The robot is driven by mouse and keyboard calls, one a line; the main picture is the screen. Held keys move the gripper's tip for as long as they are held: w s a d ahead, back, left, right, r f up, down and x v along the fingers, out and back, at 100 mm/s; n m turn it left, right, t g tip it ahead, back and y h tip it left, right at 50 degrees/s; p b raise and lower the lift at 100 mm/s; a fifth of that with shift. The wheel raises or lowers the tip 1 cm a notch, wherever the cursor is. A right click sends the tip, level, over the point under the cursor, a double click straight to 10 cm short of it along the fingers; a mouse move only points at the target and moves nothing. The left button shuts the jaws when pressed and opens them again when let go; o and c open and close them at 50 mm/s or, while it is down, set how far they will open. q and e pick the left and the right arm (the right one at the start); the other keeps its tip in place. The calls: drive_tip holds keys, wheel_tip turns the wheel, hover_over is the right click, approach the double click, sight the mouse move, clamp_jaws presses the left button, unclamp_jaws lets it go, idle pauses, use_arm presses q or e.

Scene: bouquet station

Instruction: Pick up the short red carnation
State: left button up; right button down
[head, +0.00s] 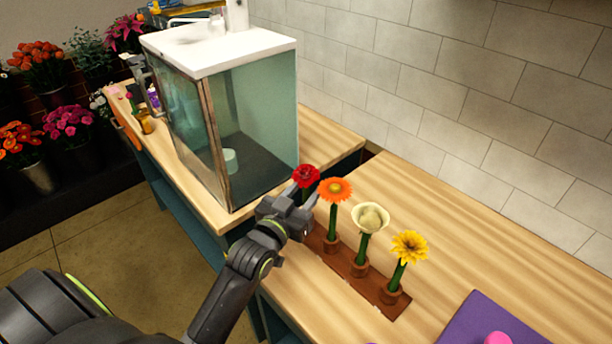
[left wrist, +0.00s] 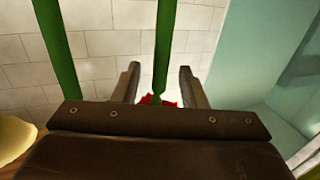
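The short red carnation (head: 306,175) stands at the far left end of a row of flowers in a brown wooden holder (head: 330,262). My left gripper (head: 303,196) is at the carnation, just below its head, and hides its stem in the head view. In the left wrist view the two fingers (left wrist: 159,84) are apart, with a green stem (left wrist: 163,45) seen between them and visible gaps on both sides. A bit of red (left wrist: 150,100) shows low between the fingers, partly hidden by the gripper body. My right gripper is not in view.
An orange flower (head: 335,190) stands close beside the carnation, then a cream flower (head: 371,219) and a yellow flower (head: 410,246). A glass case (head: 263,120) stands just behind the gripper. A purple mat (head: 480,322) lies at the lower right. The wooden table (head: 480,235) behind the holder is clear.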

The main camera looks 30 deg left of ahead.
use_arm(q)
clamp_jaws()
drive_tip(key=shift+r, duration=0.15)
wheel_tip(320, 180, up, 25)
drive_tip(key=p, duration=0.9)
idle(0.8)
drive_tip(key=shift+f, duration=0.2)
